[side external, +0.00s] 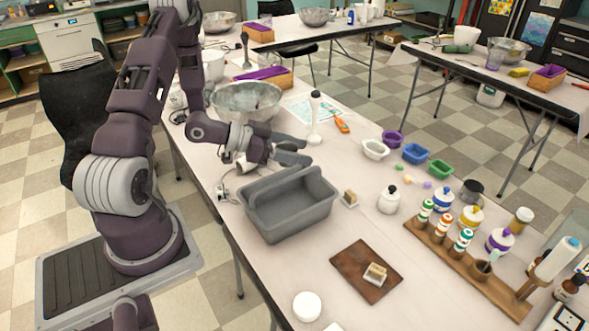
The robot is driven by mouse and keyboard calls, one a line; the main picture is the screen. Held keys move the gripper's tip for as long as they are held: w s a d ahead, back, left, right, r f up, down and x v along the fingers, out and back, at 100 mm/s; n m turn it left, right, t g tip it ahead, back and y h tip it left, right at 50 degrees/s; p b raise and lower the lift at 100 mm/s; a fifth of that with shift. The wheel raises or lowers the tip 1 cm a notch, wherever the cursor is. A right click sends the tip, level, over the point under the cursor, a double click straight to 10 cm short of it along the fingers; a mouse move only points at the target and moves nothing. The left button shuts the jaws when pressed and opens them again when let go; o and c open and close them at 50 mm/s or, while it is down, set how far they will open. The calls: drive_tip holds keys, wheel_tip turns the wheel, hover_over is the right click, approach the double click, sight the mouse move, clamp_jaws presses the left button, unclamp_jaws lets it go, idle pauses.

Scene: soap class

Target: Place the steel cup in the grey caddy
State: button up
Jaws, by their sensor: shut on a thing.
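The grey caddy (288,212), an open plastic tub with a raised handle bar along its middle, stands near the table's left edge. My gripper (303,151) is just behind the caddy and above its rim level in the picture, with its dark fingers pointing right. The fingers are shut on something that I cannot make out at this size. A dark grey metallic-looking cup (472,190) stands at the right, behind the bottle rack and well away from my gripper. I cannot tell whether it is the steel cup.
A large steel bowl (247,101) is behind my arm.

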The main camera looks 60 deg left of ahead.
wheel_tip(320, 180, down, 5)
drive_tip(key=shift+r, duration=0.15)
drive_tip(key=o, duration=1.3)
drive_tip(key=shift+o, duration=0.2)
drive_tip(key=shift+w, duration=0.1)
